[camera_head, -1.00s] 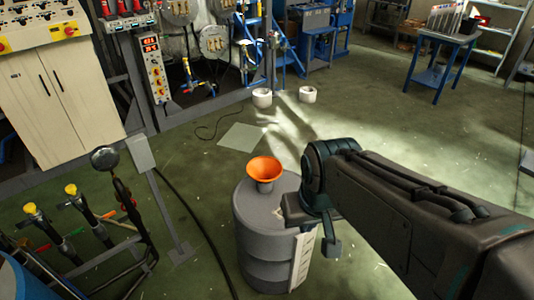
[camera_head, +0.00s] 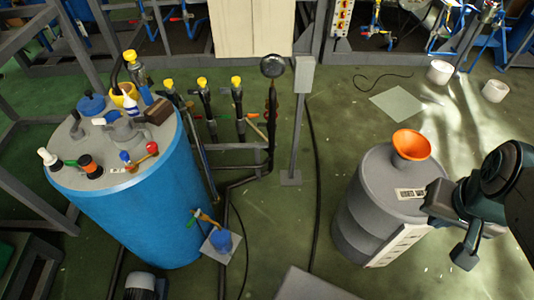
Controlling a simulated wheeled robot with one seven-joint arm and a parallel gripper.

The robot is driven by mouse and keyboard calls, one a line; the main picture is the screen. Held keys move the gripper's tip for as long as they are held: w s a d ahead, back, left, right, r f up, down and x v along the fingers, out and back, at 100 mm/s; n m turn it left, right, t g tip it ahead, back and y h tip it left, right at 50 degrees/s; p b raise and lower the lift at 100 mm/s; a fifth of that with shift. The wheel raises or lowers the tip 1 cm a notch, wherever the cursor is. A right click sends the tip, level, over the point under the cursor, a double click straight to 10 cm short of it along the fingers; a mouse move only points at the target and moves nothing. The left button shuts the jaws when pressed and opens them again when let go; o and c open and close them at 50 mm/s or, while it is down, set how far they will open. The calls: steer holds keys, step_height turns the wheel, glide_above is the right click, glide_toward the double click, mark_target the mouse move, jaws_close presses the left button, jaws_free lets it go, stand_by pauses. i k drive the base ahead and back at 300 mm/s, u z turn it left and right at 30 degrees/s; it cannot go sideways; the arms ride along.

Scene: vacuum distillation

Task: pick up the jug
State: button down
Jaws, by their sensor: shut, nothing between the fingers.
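I cannot tell for sure which thing is the jug. Among the items on the blue tank's (camera_head: 150,220) grey top are a yellow open vessel (camera_head: 118,98) near the back and a grey lidded shape (camera_head: 125,133) near the middle. Their handles are too small to make out. My gripper (camera_head: 466,257) is at the right edge, beside the grey drum (camera_head: 362,215) and far right of the tank. It appears shut and empty, with its fingertips partly unclear.
An orange funnel (camera_head: 411,146) stands on the grey drum. Yellow-capped valves and a post (camera_head: 298,120) stand between tank and drum. White pots (camera_head: 440,72) sit on the floor behind. Green floor is open between post and drum.

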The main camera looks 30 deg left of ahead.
mark_target(224, 244)
steer(key=k, duration=0.5)
steer(key=u, duration=0.35)
steer(key=i, duration=0.35)
steer(key=u, duration=1.65)
steer(key=k, duration=0.5)
steer(key=z, duration=0.55)
steer(key=i, duration=0.7)
steer(key=u, duration=1.8)
